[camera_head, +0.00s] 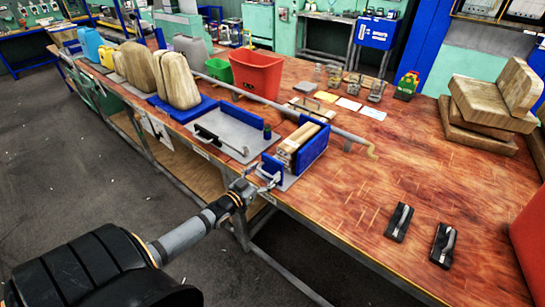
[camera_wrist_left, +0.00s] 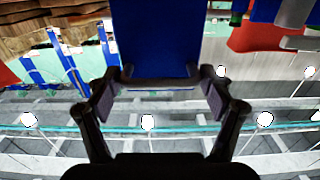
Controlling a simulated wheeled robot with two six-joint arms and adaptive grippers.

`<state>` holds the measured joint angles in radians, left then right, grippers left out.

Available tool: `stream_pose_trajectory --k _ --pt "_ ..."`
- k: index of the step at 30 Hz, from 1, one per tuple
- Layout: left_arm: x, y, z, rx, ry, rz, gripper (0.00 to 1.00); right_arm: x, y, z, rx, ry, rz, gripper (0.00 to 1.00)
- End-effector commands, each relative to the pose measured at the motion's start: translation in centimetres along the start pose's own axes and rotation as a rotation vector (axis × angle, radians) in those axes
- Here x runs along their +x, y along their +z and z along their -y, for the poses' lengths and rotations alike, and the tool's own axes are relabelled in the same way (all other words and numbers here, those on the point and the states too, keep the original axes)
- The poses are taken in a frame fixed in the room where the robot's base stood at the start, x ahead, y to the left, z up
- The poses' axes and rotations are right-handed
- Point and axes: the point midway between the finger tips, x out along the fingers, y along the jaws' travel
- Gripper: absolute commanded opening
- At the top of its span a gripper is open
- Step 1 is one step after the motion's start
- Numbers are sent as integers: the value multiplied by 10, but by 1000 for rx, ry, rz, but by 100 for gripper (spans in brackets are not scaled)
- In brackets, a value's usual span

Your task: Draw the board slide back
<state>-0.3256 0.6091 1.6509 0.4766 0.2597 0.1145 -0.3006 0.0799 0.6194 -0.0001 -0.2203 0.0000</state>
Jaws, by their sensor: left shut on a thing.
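The press stands at the table's front edge, with a wooden board stack (camera_head: 300,143) between a tall blue plate (camera_head: 315,150) and a small blue front plate (camera_head: 271,167). My left gripper (camera_head: 268,181) reaches in from the lower left and meets the front of the small plate. In the left wrist view the blue plate (camera_wrist_left: 155,38) fills the top middle, and a grey handle bar (camera_wrist_left: 150,84) runs across below it. My left gripper (camera_wrist_left: 160,98) is shut on this bar, one finger at each end. The boards are hidden in the wrist view. My right gripper is not in view.
A grey base plate (camera_head: 228,128) with a lever (camera_head: 215,140) lies left of the boards. A long grey bar (camera_head: 330,128) runs behind the press. A red bin (camera_head: 257,73) stands behind it. The floor before the table is clear.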

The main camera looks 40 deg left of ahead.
Motion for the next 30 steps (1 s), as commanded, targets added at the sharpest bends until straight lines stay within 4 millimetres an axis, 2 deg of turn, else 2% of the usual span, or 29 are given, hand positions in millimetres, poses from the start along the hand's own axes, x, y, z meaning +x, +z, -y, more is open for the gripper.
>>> stream_pose_trajectory --k 1,3,13,14,15,18,30 --pt "-7 -4 0 0 -1 6 25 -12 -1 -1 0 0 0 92" --pt "-13 -2 0 0 -1 4 25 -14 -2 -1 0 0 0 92" --pt "-16 3 0 0 -1 4 25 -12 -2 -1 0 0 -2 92" --pt "-16 3 0 0 -1 4 84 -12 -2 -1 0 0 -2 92" --pt "-16 3 0 0 -1 4 89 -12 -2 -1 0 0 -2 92" --pt "-16 2 0 0 0 2 100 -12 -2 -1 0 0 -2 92" --pt "-19 1 0 -1 1 0 100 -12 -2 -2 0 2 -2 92"
